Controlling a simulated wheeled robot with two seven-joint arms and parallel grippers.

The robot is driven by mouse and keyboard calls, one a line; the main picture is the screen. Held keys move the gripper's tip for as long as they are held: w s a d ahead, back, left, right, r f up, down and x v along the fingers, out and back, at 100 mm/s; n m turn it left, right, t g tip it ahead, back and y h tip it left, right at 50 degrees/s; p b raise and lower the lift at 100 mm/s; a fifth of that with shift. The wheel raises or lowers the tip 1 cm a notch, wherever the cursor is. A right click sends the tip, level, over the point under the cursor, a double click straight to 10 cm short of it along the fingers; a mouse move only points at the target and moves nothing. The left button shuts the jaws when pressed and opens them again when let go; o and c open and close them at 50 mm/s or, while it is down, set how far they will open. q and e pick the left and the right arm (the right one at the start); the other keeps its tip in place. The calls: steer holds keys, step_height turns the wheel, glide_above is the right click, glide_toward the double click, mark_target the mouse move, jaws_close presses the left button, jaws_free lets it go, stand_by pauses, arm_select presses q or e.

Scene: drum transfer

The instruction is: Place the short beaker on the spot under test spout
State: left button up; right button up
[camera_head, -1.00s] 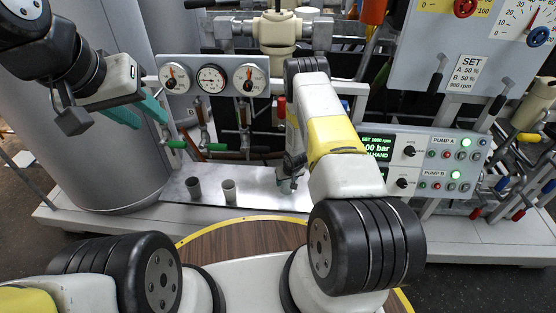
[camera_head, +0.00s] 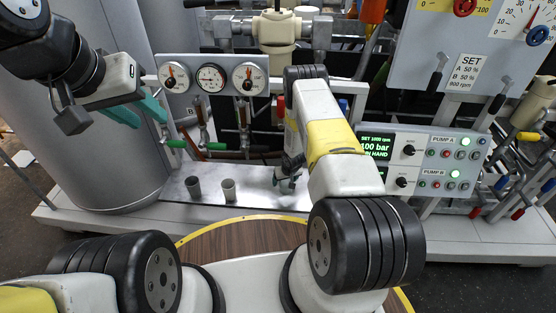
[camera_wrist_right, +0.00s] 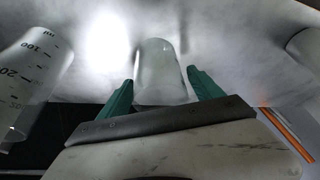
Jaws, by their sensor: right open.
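My right gripper (camera_head: 287,184) is low over the metal shelf (camera_head: 262,200). In the right wrist view, its green fingers (camera_wrist_right: 157,88) are open on either side of a clear, unmarked glass beaker (camera_wrist_right: 160,72), which looks like the short one. A firm hold is not visible. A clear beaker with printed volume marks (camera_wrist_right: 35,78) is at the left of that view. Two grey-looking vessels, left (camera_head: 193,188) and right (camera_head: 229,190), stand upright on the shelf left of the gripper. My left gripper (camera_head: 152,107) is raised at upper left; its finger gap is unclear. I cannot identify the test spout spot.
Three round gauges (camera_head: 211,78) and thin pipes with a green-handled valve (camera_head: 175,144) stand behind the shelf. A pump control panel (camera_head: 447,160) is at right. A large grey drum (camera_head: 110,160) is at left. A round wooden top (camera_head: 235,238) lies in front.

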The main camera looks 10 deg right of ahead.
steer(key=shift+s+r, duration=0.1)
steer(key=shift+r, duration=0.45)
steer(key=shift+s+d+r, duration=0.1)
steer(key=shift+s+r, duration=0.9)
steer(key=s+d, duration=0.1)
steer(key=s, duration=0.9)
steer(key=shift+s+d, duration=0.15)
steer(key=shift+s, duration=0.25)
